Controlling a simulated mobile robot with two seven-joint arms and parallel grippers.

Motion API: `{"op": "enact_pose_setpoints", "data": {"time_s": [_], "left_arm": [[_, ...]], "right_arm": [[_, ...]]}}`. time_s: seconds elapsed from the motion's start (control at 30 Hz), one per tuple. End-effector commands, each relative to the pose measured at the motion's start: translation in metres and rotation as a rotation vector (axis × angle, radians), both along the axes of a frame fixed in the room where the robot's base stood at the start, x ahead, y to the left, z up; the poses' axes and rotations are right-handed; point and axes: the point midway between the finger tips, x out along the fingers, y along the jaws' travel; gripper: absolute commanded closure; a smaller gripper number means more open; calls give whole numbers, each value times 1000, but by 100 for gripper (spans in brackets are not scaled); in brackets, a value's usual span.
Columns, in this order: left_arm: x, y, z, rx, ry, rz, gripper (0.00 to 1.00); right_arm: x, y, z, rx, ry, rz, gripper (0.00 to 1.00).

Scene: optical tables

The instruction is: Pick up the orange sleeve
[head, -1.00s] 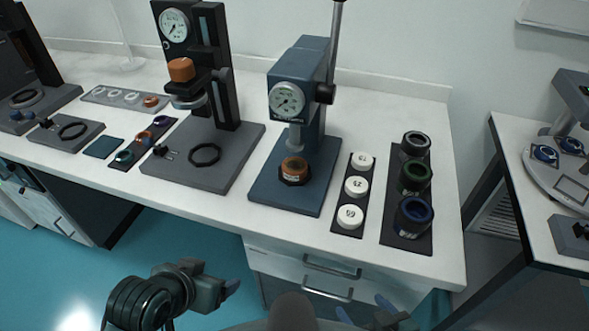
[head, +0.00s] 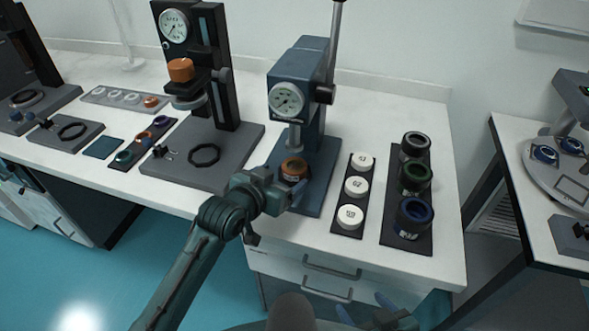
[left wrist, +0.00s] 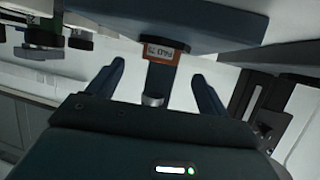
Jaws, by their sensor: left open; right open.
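The orange sleeve (head: 294,167) sits in a dark ring on the base of the blue-grey press, under its ram. In the left wrist view the labelled orange sleeve (left wrist: 166,51) appears upside down, ahead of and between the open fingers. My left gripper (head: 289,196) is open and empty, at the near edge of the press base, just in front of the sleeve; it partly covers the ring. In the left wrist view the left gripper (left wrist: 160,82) shows both fingers apart. My right gripper (head: 376,312) is open at the bottom edge, below the table top, mostly cut off.
The press (head: 302,85) rises close behind the sleeve. White numbered caps (head: 356,187) stand on a dark strip to its right, beside a mat (head: 396,236) with dark, green and blue rings. Another press (head: 233,110) with an orange block (head: 181,69) stands left.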

Motion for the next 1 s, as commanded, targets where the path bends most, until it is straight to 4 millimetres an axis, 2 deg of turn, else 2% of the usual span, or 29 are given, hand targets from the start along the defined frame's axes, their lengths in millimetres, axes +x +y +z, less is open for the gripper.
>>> {"op": "enact_pose_setpoints", "data": {"time_s": [0.17, 0.5, 0.83, 1.0], "left_arm": [[9, -5, -3, 0, 1, 0, 21], [46, -24, -13, -1, 2, -1, 21], [50, -26, -16, 0, 1, 0, 21], [50, -26, -16, 0, 1, 0, 35]], "right_arm": [[0, 0, 0, 1, 0, 1, 31], [-3, 0, 0, -1, 8, 0, 31], [-5, -1, -2, -2, 14, -1, 31], [-4, -1, -2, -3, 14, -1, 31]]}}
